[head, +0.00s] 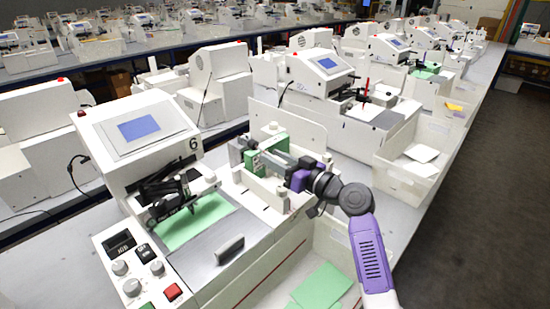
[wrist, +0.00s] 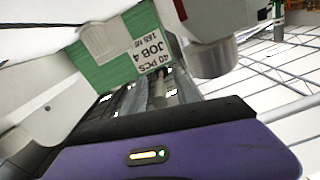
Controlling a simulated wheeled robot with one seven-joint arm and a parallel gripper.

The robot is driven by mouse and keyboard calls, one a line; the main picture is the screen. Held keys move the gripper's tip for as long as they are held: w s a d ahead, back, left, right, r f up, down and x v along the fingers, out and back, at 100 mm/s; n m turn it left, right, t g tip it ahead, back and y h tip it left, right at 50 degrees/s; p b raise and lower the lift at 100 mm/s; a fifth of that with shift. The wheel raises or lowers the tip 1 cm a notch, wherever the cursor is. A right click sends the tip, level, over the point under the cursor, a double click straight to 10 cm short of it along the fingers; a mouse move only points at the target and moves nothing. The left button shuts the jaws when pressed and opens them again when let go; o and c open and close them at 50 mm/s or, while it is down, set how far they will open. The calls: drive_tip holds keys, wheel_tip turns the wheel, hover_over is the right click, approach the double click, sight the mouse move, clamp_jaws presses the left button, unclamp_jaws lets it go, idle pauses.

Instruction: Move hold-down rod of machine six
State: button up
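Machine six (head: 110,108) is the white plotter at the left, with a blue screen and a "6" on its side. My gripper (head: 258,157) reaches in from the right over the white feed part of this machine. Its fingers are beside a green paper stack (head: 278,142), whose label reads "JOB 4" in the wrist view (wrist: 105,62). A thin rod-like piece (wrist: 158,90) shows between the fingers in the wrist view; I cannot tell whether they touch it or whether it is the hold-down rod. A white cylinder with a grey end (wrist: 214,62) stands close by.
A green sheet (head: 195,222) lies under the black pen carriage (head: 165,192). A control panel (head: 135,265) with knobs and buttons is at the lower left. A clear bin (head: 345,240) with green sheets stands below my arm. Similar machines line the bench behind; the aisle at right is clear.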

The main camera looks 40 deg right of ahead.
clamp_jaws()
idle(1.4)
